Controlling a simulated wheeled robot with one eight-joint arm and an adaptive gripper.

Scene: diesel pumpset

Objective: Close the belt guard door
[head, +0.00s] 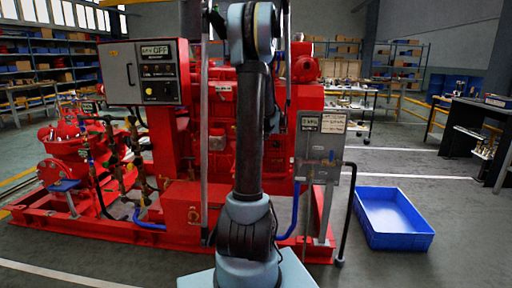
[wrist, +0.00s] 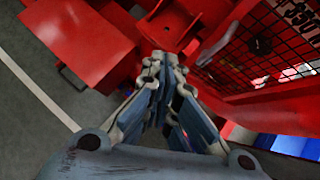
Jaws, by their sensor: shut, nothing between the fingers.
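A red-framed panel with black wire mesh (wrist: 262,45) fills the upper right of the wrist view and looks like the belt guard door. In the head view my arm covers the middle of the red pumpset (head: 218,125), and my gripper and the door cannot be made out there.
A grey control box (head: 146,72) is at left and a smaller grey panel (head: 320,145) on a stand at right. A blue bin (head: 393,218) lies on the floor at right. A red box (wrist: 80,40) is upper left in the wrist view.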

